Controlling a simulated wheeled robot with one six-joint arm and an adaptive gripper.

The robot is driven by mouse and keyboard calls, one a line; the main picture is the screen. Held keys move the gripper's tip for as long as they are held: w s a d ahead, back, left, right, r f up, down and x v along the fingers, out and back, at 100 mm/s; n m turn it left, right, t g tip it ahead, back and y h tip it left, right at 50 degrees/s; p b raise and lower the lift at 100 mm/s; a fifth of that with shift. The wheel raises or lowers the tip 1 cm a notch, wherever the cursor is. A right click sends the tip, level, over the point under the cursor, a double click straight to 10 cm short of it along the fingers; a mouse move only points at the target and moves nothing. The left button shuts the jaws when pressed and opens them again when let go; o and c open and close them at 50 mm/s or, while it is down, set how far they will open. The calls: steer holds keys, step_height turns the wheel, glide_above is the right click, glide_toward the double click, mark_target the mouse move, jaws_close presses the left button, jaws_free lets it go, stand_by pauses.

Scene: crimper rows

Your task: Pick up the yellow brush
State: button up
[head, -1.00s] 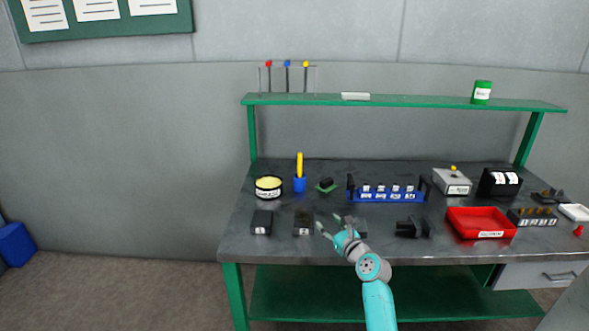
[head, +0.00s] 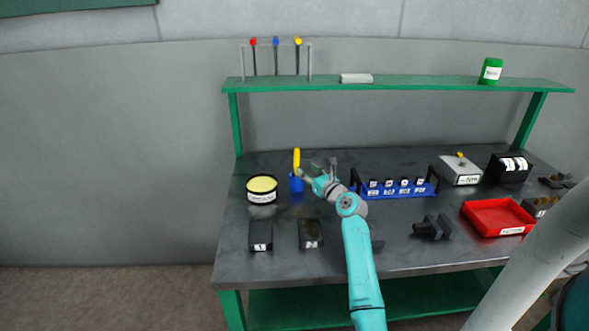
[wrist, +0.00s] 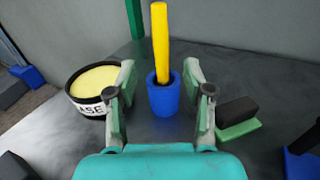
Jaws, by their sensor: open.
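The yellow brush (head: 297,159) stands upright in a small blue cup (head: 296,184) on the workbench. In the wrist view the yellow brush (wrist: 160,45) rises from the blue cup (wrist: 163,97), centred between the fingers. My gripper (head: 319,169) is open and empty, just to the right of the cup in the head view. In the wrist view my gripper's fingers (wrist: 163,85) are spread on either side of the cup and brush. The brush's lower end is hidden inside the cup.
A round black tin with yellow contents (head: 262,187) stands left of the cup. A black block on a green base (wrist: 238,116) lies to its right. A blue rack (head: 398,190) and red tray (head: 497,217) stand farther right. A green shelf (head: 420,84) spans above the bench's back.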

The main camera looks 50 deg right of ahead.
mark_target(298, 162)
steer(key=shift+x, duration=3.9)
steer(key=shift+d+r, duration=0.1)
jaws_close()
